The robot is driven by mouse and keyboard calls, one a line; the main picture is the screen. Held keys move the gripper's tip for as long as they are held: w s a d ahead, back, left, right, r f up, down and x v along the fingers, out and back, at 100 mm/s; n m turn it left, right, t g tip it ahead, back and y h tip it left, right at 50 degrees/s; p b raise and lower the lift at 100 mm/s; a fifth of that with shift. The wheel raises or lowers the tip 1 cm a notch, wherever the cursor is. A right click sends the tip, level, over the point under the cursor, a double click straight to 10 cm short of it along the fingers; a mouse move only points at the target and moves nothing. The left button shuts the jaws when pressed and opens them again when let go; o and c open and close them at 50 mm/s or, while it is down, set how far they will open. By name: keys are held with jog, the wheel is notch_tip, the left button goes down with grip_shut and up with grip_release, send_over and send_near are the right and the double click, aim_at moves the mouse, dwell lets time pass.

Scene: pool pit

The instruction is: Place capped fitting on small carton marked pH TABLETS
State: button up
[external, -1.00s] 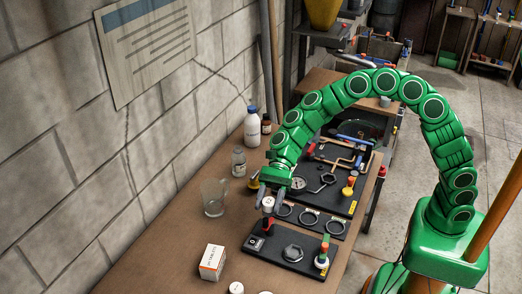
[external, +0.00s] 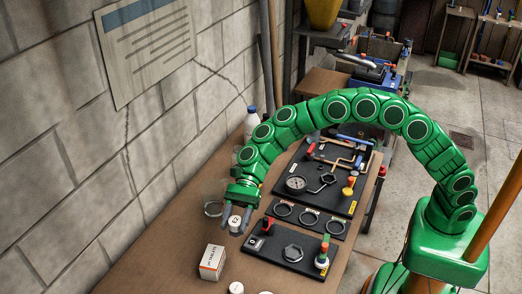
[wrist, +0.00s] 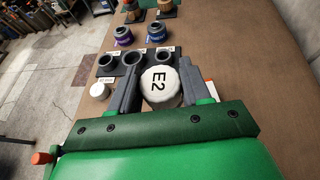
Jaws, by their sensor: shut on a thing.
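The capped fitting (wrist: 160,88) has a round white cap marked "E2". My gripper (external: 237,221) is shut on it, with one dark finger on each side in the wrist view. In the external view the fitting is held above the table, up and to the right of the small white carton (external: 212,262), apart from it. The carton has an orange band and small print too small to read fully. It stands upright on the table with its top bare. An orange and white edge beside the right finger in the wrist view may be the carton.
A black fixture board (external: 290,249) with a hex nut lies right of the carton. A board with dark rings (external: 309,220) lies behind it. White round caps (external: 236,288) lie near the front. The table left of the carton is clear.

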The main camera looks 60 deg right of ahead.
jog(key=w+a+f, duration=0.1)
jog(key=w+f, duration=0.1)
jog(key=w+a+f, duration=0.1)
jog(key=f, duration=0.1)
jog(key=w+a+f, duration=0.2)
jog(key=shift+w+f, duration=0.1)
jog(key=shift+w, duration=0.25)
jog(key=shift+w+a+f, duration=0.35)
jog(key=shift+w+f, duration=0.05)
jog(key=shift+f, duration=1.75)
jog(key=o, duration=1.1)
